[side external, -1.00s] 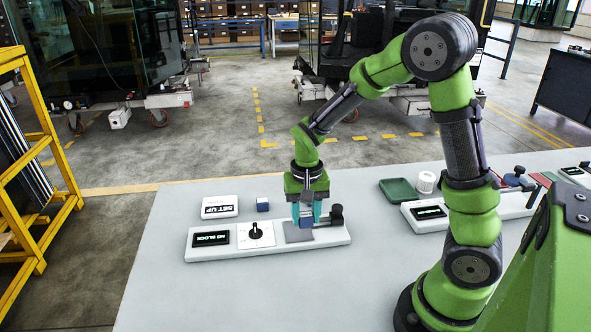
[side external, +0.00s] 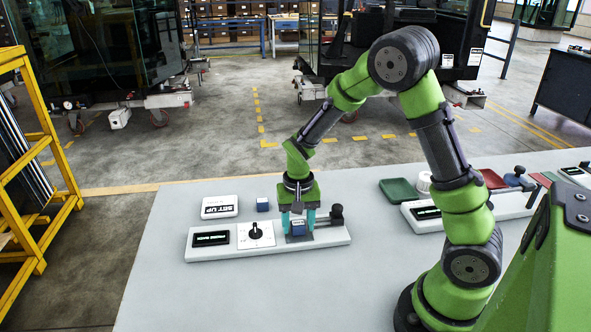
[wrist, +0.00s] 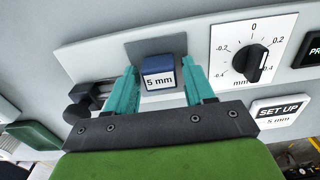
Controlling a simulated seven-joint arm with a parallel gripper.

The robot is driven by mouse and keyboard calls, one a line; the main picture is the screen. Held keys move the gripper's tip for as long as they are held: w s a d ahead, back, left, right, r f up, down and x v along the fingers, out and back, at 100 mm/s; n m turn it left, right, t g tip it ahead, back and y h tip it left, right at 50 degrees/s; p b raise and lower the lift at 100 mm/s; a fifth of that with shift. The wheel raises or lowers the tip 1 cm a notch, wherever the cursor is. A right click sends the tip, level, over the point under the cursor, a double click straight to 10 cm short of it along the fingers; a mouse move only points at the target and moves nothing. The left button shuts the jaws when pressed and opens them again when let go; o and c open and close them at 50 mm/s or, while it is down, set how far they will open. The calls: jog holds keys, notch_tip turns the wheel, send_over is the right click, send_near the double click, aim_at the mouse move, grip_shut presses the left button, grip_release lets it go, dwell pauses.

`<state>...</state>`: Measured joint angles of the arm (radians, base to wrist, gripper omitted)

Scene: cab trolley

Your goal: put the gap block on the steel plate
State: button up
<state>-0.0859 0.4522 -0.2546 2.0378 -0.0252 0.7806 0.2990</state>
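The gap block (side external: 298,228) is a small dark blue block with a white "5 mm" label. It sits on the grey steel plate (side external: 299,239) of the white gauge base; in the wrist view the block (wrist: 158,72) stands on the plate (wrist: 147,47) with its label facing the camera. My gripper (side external: 298,219) is over the plate with its teal fingers on either side of the block. In the wrist view my gripper (wrist: 161,82) is open, with a gap between the block and each finger.
The base (side external: 207,253) carries a dial (side external: 256,234), a display (side external: 211,239) and a dark stop post (side external: 337,214). A "SET UP 5 mm" sign (side external: 220,206) and another blue block (side external: 263,205) are behind it. A green tray (side external: 398,190) is at right.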

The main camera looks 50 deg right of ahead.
aim_at(298, 223)
jog(key=shift+o, duration=0.7)
notch_tip(298, 223, up, 11)
jog(key=s+a+r+n+t+y, duration=0.2)
jog(key=s+a+r+n+t, duration=0.3)
jog(key=s+r, duration=0.5)
jog(key=shift+s+a+r+t, duration=0.3)
jog(key=shift+s+a+t, duration=0.8)
jog(key=shift+s+a, duration=0.5)
